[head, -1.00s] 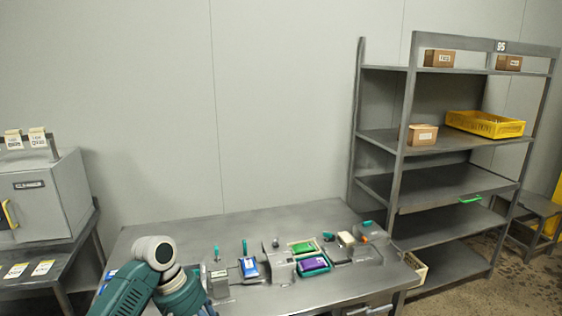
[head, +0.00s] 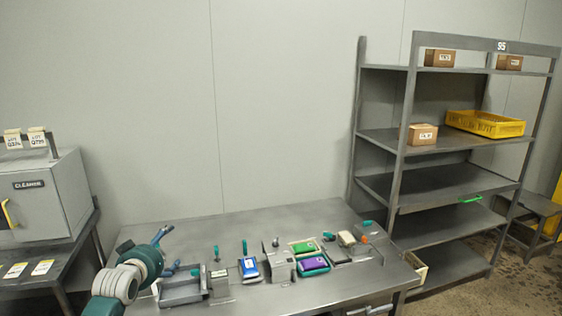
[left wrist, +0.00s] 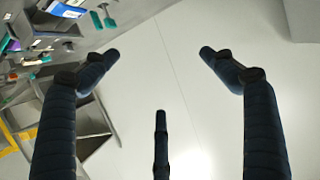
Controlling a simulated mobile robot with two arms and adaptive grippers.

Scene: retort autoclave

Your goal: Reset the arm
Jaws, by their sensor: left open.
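My left arm, green with pale grey joints, comes in from the lower left in the head view. My left gripper (head: 168,251) is in front of the steel table's (head: 200,234) left part, with its fingers apart. In the left wrist view its dark fingers (left wrist: 159,55) are spread wide with nothing between them, only pale wall behind. My right gripper does not show.
A grey tray (head: 183,297), a blue packet (head: 249,268), a green pouch (head: 303,247) and a purple pouch (head: 313,264) lie on the table. A cleaner cabinet (head: 45,202) stands left. A shelf rack (head: 437,184) with a yellow crate (head: 485,124) stands right.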

